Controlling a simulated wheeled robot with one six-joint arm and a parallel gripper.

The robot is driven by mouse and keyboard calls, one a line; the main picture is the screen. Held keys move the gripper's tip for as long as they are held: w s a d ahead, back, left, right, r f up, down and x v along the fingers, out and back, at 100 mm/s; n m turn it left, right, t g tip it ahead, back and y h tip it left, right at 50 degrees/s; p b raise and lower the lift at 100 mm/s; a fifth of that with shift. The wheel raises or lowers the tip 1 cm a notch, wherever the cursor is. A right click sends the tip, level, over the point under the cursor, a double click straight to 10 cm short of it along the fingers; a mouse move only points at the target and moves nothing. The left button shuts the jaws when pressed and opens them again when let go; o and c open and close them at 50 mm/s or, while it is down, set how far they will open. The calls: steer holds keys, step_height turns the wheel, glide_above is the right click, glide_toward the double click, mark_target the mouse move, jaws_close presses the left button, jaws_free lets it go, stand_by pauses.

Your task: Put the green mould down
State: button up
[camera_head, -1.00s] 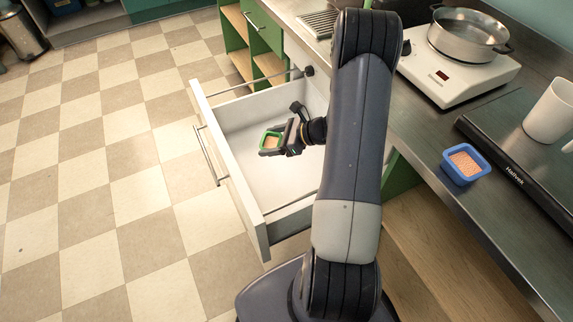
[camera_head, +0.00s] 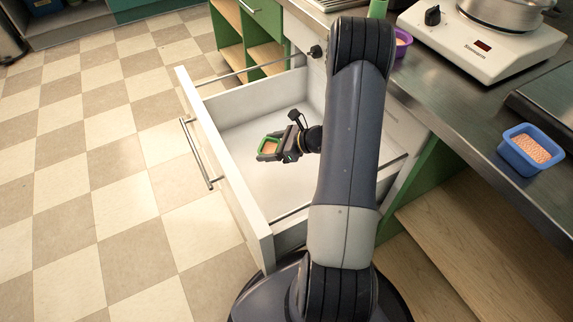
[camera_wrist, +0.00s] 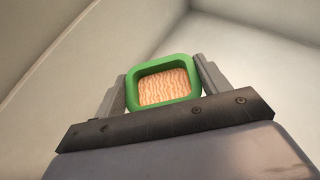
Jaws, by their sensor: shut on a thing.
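The green mould (camera_head: 270,147) is a small square tray with a tan, wavy-patterned filling. My gripper (camera_head: 277,146) is shut on it inside the open white drawer (camera_head: 240,112). In the wrist view the mould (camera_wrist: 163,84) sits between the two grey fingers of my gripper (camera_wrist: 165,88), one at each side, with its filled face showing. The drawer walls and floor lie around it. I cannot tell whether the mould touches the drawer floor.
A blue mould (camera_head: 530,149) with pinkish filling stands on the steel counter (camera_head: 450,120). A white hot plate (camera_head: 482,38) bears a metal pot (camera_head: 508,12). A purple container (camera_head: 402,42) is partly behind my arm. The drawer floor around my gripper looks clear.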

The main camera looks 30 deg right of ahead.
mark_target(273, 172)
step_height(273, 172, down, 10)
steer(key=b, duration=0.3)
steer(key=shift+r, duration=0.15)
steer(key=o, duration=1)
steer(key=shift+s+d+r, duration=0.1)
steer(key=shift+d+r, duration=0.05)
steer(key=shift+r, duration=0.05)
steer(key=p+v, duration=0.2)
steer(key=v, duration=0.5)
steer(key=shift+s+f, duration=0.1)
steer(key=shift+o, duration=0.9)
